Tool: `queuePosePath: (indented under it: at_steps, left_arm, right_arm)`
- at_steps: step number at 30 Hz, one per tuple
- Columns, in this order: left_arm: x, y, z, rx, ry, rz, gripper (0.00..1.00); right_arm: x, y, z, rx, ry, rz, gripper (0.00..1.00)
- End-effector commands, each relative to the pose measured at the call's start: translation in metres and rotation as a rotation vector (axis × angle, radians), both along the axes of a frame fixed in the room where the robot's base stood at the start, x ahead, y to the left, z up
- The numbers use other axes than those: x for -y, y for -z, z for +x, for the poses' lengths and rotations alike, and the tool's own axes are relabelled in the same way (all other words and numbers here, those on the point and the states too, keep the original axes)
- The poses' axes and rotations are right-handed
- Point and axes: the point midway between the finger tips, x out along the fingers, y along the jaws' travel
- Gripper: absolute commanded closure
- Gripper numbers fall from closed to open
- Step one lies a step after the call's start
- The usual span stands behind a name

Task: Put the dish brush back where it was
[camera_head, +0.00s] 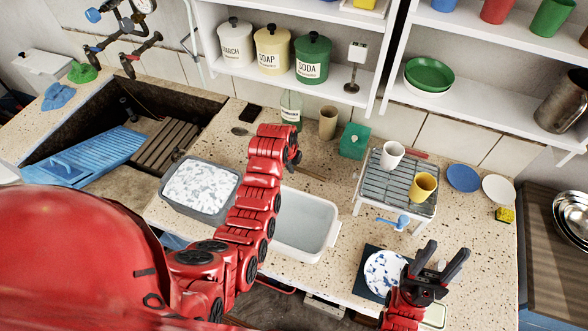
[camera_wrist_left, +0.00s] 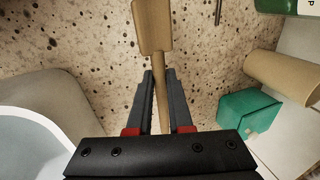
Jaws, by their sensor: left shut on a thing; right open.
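The dish brush (camera_wrist_left: 153,27) appears as a tan wooden tool with a wider block and a thin handle. In the left wrist view my left gripper (camera_wrist_left: 160,76) is shut around its thin handle, with the block beyond the fingertips. I cannot tell whether the brush touches the counter. My right gripper (camera_head: 446,252) is open and empty, near a speckled plate (camera_head: 383,270) at the front right.
A white basin (camera_head: 308,222) and a grey tub of suds (camera_head: 200,186) flank my left arm. A green box (camera_head: 354,141), a tan cup (camera_head: 328,122) and a dish rack (camera_head: 410,190) with two cups stand to its right. Shelves (camera_head: 290,76) overhang the counter's back.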

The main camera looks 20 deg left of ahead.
Motion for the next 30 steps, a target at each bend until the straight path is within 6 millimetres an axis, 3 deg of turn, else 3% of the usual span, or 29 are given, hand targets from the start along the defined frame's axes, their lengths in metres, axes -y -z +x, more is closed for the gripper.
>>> queuePosePath:
  at_steps: [11, 22, 23, 24, 30]
  left_arm:
    - [0.0, 0.032, -0.001, -0.005, 0.0, 0.0, 1.0]
    - [0.0, 0.04, 0.0, 0.0, 0.0, 0.0, 1.0]
    - [0.0, 0.04, 0.0, 0.0, 0.0, 0.0, 0.8]
    - [0.0, 0.038, 0.0, 0.0, 0.0, 0.0, 0.73]
    - [0.0, 0.038, 0.0, 0.0, 0.0, 0.0, 0.69]
  right_arm:
    - [0.0, -0.017, 0.0, 0.0, 0.0, 0.0, 0.5]
    - [0.0, -0.012, 0.0, 0.0, 0.0, 0.0, 0.5]
    - [0.0, -0.012, 0.0, 0.0, 0.0, 0.0, 0.5]
    - [0.0, -0.013, 0.0, 0.0, 0.0, 0.0, 0.5]
    - [0.0, -0.013, 0.0, 0.0, 0.0, 0.0, 0.5]
